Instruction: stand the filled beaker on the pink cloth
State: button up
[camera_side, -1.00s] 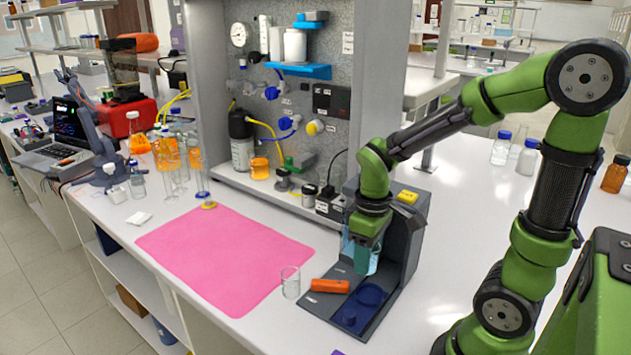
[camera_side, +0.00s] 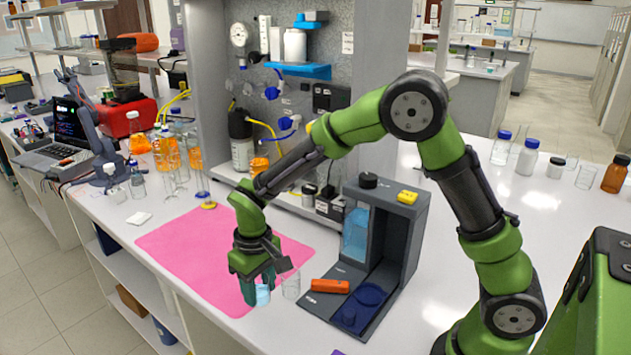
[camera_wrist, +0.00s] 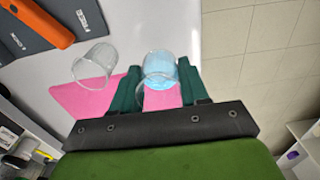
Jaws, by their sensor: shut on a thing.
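The filled beaker (camera_side: 263,295) is clear glass with light blue liquid. My gripper (camera_side: 258,284) is shut on it, one green finger on each side. In the wrist view the filled beaker (camera_wrist: 160,66) looks upright between the fingers of my gripper (camera_wrist: 160,82). The pink cloth (camera_side: 205,250) lies flat on the bench. The cloth also shows in the wrist view (camera_wrist: 82,98), partly hidden by my gripper.
An empty clear beaker (camera_side: 291,283) stands close beside the held one, at the cloth's edge. The dark dispenser stand (camera_side: 400,245) with an orange block (camera_side: 330,286) is to the right. Most of the cloth's left and back area is clear.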

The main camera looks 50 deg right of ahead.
send_over(240, 306)
jog(key=shift+s+f, duration=0.1)
jog(key=shift+f, duration=0.15)
jog(key=shift+w+f, duration=0.2)
jog(key=shift+f, duration=1.55)
jog(key=shift+f, duration=0.2)
jog(key=o, duration=1.1)
jog(key=shift+c, duration=0.2)
jog(key=shift+r, duration=0.15)
